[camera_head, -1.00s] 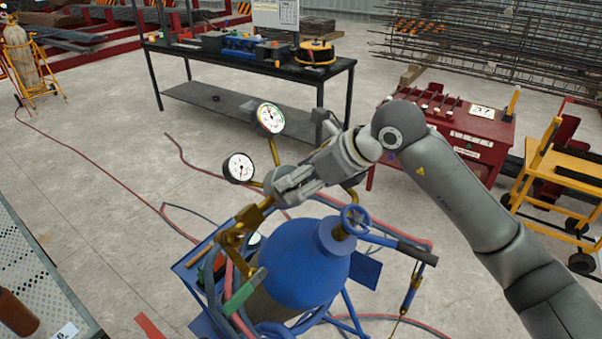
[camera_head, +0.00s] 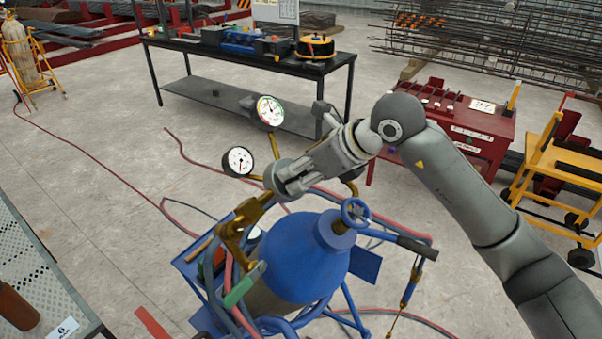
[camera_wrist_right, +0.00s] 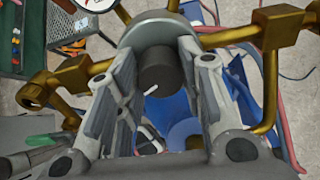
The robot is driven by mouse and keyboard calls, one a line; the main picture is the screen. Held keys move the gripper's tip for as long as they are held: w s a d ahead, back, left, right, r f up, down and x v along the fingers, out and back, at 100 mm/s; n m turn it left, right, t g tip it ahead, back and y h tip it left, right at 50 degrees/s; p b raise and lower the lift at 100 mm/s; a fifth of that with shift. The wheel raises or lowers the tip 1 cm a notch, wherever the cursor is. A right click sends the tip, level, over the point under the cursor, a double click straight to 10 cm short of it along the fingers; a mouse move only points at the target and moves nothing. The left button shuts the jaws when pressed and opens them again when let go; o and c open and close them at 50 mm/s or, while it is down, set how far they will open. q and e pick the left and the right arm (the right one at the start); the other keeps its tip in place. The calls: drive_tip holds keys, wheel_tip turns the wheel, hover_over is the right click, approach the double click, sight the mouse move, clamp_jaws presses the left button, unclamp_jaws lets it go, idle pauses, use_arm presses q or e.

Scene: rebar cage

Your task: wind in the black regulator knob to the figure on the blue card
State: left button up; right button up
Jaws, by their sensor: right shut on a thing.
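The black regulator knob (camera_wrist_right: 160,72) has a white mark pointing down and left in the right wrist view. My right gripper (camera_head: 288,182) is shut on it, one finger at each side; in the head view the gripper hides the knob. The knob sits on the round grey regulator body (camera_wrist_right: 145,32) with brass fittings. Two round gauges stand above it, the upper gauge (camera_head: 270,111) and the left gauge (camera_head: 239,161); their figures are too small to read. A small card (camera_head: 64,329) lies at the lower left, its figure unclear. My left gripper is out of view.
A blue cylinder (camera_head: 303,258) with a blue handwheel (camera_head: 356,213) stands below the regulator, hoses around it. A black workbench (camera_head: 247,54), a red cabinet (camera_head: 470,122) and a yellow cart (camera_head: 560,165) stand behind. A grey perforated table (camera_head: 28,262) is at the left.

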drive_tip(key=m+b, duration=0.2)
drive_tip(key=m, duration=0.1)
drive_tip(key=shift+f+b, duration=0.15)
drive_tip(key=shift+b, duration=0.2)
drive_tip(key=m+b, duration=0.3)
drive_tip(key=m, duration=0.2)
drive_tip(key=shift+w+d+m+y, duration=0.1)
drive_tip(key=shift+m+y, duration=0.2)
drive_tip(key=shift+m, duration=0.1)
drive_tip(key=m+b, duration=0.1)
drive_tip(key=m, duration=0.3)
drive_tip(key=shift+b, duration=0.4)
drive_tip(key=shift+d+m+y+b, duration=0.1)
drive_tip(key=shift+m+y+b, duration=0.45)
drive_tip(key=shift+m, duration=1.95)
drive_tip(key=o, duration=1.1)
drive_tip(key=shift+c, duration=0.2)
